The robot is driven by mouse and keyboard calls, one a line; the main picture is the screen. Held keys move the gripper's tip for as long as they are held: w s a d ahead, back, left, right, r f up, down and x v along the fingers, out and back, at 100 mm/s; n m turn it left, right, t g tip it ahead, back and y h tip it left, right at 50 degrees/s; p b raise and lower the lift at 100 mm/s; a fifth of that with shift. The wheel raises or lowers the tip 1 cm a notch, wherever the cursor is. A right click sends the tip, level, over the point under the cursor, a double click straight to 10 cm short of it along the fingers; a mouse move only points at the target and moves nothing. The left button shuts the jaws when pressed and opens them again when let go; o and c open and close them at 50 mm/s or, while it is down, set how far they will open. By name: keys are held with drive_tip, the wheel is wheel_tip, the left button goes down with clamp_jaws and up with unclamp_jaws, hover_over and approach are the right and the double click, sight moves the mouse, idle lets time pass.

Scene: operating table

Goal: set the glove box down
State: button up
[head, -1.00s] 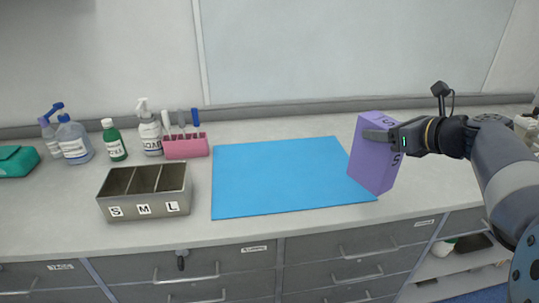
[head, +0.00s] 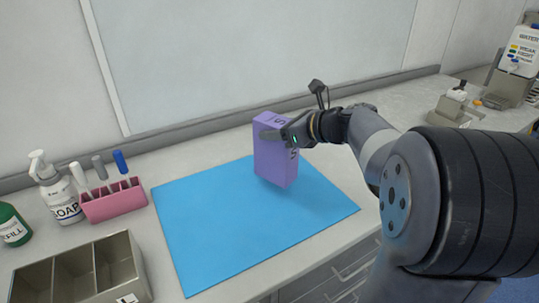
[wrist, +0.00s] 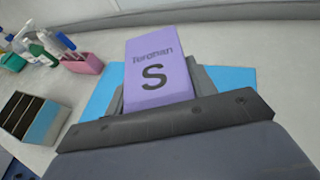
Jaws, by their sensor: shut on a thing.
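The purple glove box (head: 275,162), marked S, is upright in my gripper (head: 283,136) over the blue mat (head: 215,225) in the head view. My gripper is shut on the box near its top. I cannot tell for sure whether its base touches the mat. In the wrist view the box (wrist: 158,72) shows its S face between the jaws, with the mat (wrist: 236,78) behind it.
A metal three-slot holder (head: 128,268) stands left of the mat. A pink caddy (head: 113,203) with tools, a soap bottle (head: 58,193) and a green bottle (head: 12,226) stand behind it. The mat around the box is clear.

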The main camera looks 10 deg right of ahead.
sight(277, 146)
drive_tip(key=shift+f+b, duration=0.4)
drive_tip(key=shift+f, duration=1.8)
drive_tip(key=shift+f, duration=0.2)
drive_tip(key=o, duration=1.5)
drive_tip(key=shift+s+d+r, duration=0.1)
drive_tip(key=shift+d+r, duration=0.1)
drive_tip(key=shift+r, duration=0.1)
drive_tip(key=v, duration=1.1)
drive_tip(key=shift+s, duration=0.2)
drive_tip(key=shift+d+r, duration=0.1)
